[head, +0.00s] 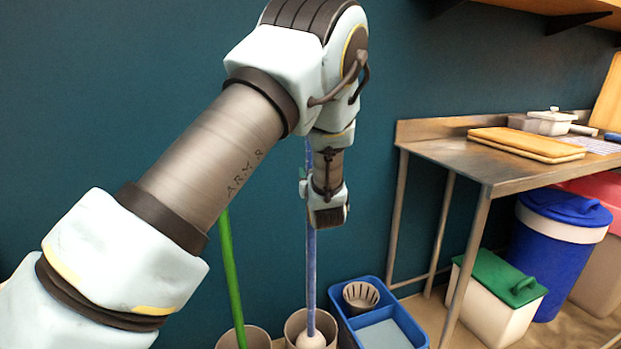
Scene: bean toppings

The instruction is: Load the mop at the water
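A blue pole (311,265) stands upright, with a pale rounded head (311,340) at its foot inside a beige pot (292,326). It looks like the mop, though its lower end is cut off by the frame. A blue bucket (345,325) stands just right of the pot. It has a grey slotted wringer cup (361,294) and a flat pale-blue surface (385,336) that looks like water. My gripper (328,216) hangs downward at the pole's upper part, overlapping it in the picture. Its fingers are not clear, so I cannot tell whether it grips the pole.
A green pole (232,275) stands in another beige pot (245,338) on the left. A metal table (480,170) with boards on top stands at right. A white bin with green lid (497,290) and a blue bin (553,250) are under it. A dark teal wall is behind.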

